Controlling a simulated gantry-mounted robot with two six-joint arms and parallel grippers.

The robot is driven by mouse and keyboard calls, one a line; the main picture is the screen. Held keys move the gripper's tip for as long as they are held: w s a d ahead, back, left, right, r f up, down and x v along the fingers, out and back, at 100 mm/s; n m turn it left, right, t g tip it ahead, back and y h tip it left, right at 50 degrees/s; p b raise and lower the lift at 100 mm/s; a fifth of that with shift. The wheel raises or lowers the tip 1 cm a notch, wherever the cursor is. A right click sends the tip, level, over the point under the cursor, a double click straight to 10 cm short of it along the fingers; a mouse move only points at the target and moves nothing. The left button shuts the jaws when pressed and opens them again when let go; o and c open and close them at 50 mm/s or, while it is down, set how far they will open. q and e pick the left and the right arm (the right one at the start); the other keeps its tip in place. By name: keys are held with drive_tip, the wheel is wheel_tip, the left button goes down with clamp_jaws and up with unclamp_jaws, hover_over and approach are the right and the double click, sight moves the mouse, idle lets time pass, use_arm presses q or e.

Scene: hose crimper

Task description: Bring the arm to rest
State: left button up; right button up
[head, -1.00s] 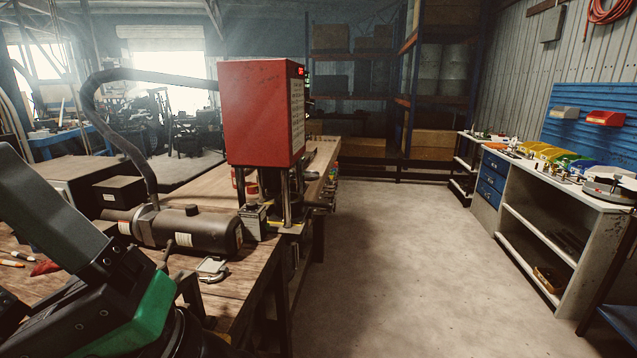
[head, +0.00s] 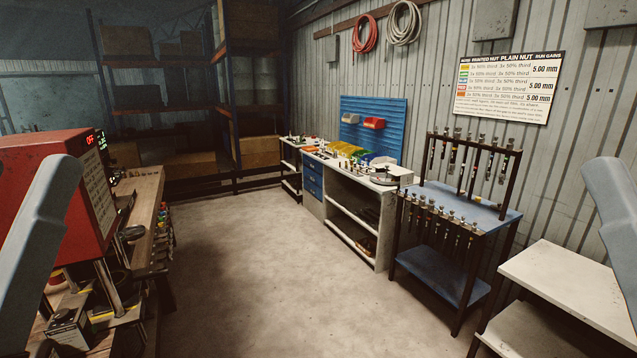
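Grey links of my two arms stand at the left and right edges of the head view. Neither gripper shows in it, so I cannot see whether they are open or hold anything. The red crimper (head: 50,190) stands on the wooden bench at the left, partly hidden behind my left arm. Its small display reads OFF in red, with green digits beside it.
A blue rack (head: 455,205) with hanging hose pieces stands at the right, next to a white table (head: 575,290). A white workbench (head: 350,205) with coloured bins runs along the wall. The wooden bench (head: 148,200) is at the left. The concrete floor (head: 260,290) between is clear.

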use_arm(q)
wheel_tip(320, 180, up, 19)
drive_tip(key=p, duration=1.5)
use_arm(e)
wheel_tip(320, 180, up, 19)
